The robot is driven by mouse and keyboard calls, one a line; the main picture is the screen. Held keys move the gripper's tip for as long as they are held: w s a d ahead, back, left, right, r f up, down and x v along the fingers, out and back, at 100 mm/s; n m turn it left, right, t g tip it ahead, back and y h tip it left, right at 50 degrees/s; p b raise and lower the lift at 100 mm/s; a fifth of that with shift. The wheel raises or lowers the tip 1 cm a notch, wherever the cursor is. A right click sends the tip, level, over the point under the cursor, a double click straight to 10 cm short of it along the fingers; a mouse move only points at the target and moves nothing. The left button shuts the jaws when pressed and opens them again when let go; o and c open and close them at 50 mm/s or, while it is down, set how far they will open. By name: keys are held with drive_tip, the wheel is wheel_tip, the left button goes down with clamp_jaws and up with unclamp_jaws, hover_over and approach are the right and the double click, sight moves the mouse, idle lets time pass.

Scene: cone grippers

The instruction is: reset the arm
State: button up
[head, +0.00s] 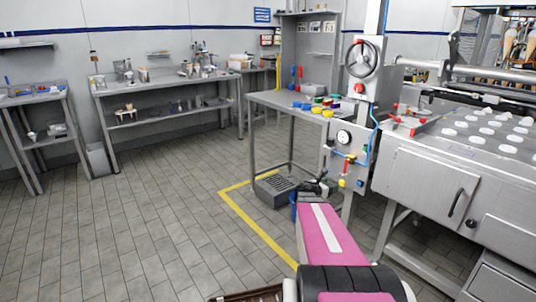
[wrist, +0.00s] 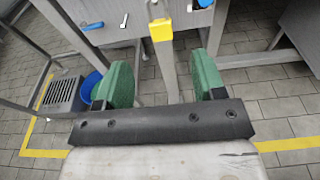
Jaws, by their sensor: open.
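My arm reaches forward from the bottom of the head view, its pink and white link low over the floor. My gripper (head: 318,186) is at its far end, small and partly hidden by the arm, in front of the grey machine stand (head: 343,140). In the wrist view my gripper (wrist: 162,72) shows two green pads spread apart with nothing between them. A yellow-tipped part (wrist: 161,30) of the machine stands beyond the gap.
A grey box with a grille (head: 275,188) sits on the floor left of my gripper. A steel machine (head: 425,180) stands at right. A workbench (head: 165,85) stands along the back wall. The tiled floor (head: 150,220) at left is clear.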

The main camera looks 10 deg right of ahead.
drive_tip(key=s+a+f+m+g+y, duration=0.2)
drive_tip(key=s+a+m+y, duration=0.2)
drive_tip(key=a+m, duration=0.3)
drive_tip(key=s+a+f+m+g+y, duration=0.2)
drive_tip(key=s+a+m+y, duration=0.3)
drive_tip(key=a, duration=1.1)
drive_tip(key=s+a+f+m+g+y, duration=0.2)
drive_tip(key=s+a+m+y, duration=0.3)
drive_tip(key=a+m, duration=0.5)
drive_tip(key=shift+s+a+f+y, duration=0.25)
drive_tip(key=shift+a+f+y, duration=0.25)
drive_tip(key=shift+a+f, duration=0.5)
drive_tip(key=shift+r, duration=0.1)
